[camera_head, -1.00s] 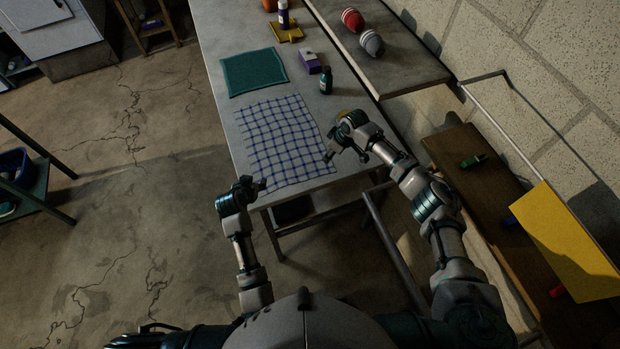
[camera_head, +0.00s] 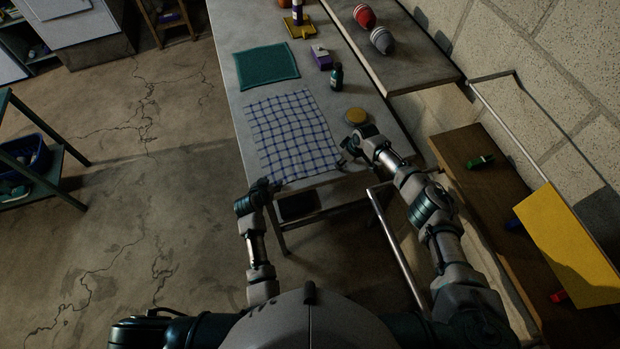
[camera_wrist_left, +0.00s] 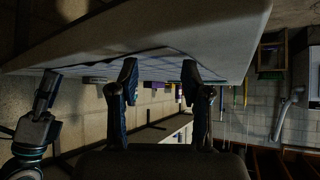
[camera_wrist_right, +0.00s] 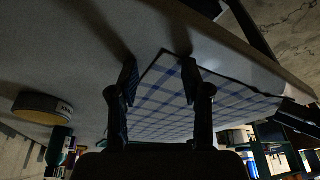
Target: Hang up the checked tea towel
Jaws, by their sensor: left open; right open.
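The checked tea towel (camera_head: 291,134), white with blue lines, lies flat on the grey table near its front edge. My left gripper (camera_head: 264,186) is open and empty by the towel's near left corner, at the table edge. My right gripper (camera_head: 347,158) is open beside the towel's near right corner. In the right wrist view, the towel (camera_wrist_right: 160,100) shows between and beyond the open fingers (camera_wrist_right: 160,82); I cannot tell whether they touch it. In the left wrist view, the open fingers (camera_wrist_left: 160,75) are at the table edge, with the towel seen thinly edge-on.
A metal rail (camera_head: 398,245) runs beside the table's near right. Another rail (camera_head: 500,120) on the wall bears a yellow cloth (camera_head: 568,245). A green cloth (camera_head: 266,66), dark bottle (camera_head: 336,77), purple box (camera_head: 320,57) and round yellow-topped tin (camera_head: 356,116) stand or lie on the table.

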